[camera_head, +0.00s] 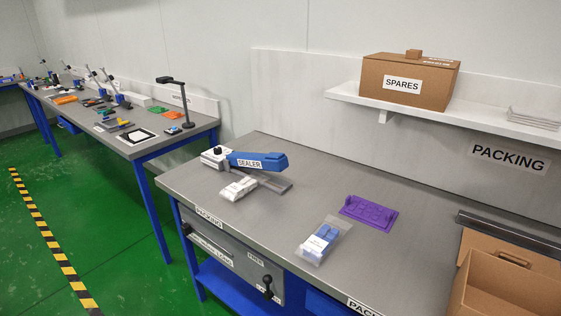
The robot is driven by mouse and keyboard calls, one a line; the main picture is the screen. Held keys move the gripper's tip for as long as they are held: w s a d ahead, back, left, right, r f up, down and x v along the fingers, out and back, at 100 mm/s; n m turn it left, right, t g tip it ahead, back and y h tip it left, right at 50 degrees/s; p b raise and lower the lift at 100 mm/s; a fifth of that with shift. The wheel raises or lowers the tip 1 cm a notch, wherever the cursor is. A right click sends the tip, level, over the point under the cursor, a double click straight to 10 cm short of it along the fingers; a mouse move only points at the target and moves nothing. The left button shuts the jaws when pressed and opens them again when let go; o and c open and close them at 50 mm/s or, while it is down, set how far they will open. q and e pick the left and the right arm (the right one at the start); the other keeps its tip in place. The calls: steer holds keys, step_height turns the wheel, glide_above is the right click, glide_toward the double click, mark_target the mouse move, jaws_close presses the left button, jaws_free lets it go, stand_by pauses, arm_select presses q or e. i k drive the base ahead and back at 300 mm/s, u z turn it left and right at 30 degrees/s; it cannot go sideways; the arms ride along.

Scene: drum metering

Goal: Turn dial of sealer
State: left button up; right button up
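The sealer (257,161) stands on the left part of the grey packing table. Its blue arm carries a "SEALER" label and points to the right above a grey base. A small black knob (218,149) sits on the white housing at the sealer's left end and looks like the dial. Its setting is too small to read. Neither of my grippers is in view.
The grey packing table (300,178) holds a white item (238,188), a bagged blue item (321,240), a purple tray (368,212) and an open cardboard box (507,285) at right. A shelf above holds a "SPARES" box (409,81). Green floor lies clear at left.

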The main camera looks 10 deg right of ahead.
mark_target(217, 150)
steer(key=z, duration=0.7)
steer(key=k, duration=0.15)
steer(key=u, duration=2.2)
steer(key=i, duration=1.55)
steer(key=z, duration=0.4)
steer(key=i, duration=1.25)
steer(key=z, duration=1.55)
steer(key=i, duration=0.15)
steer(key=z, duration=0.05)
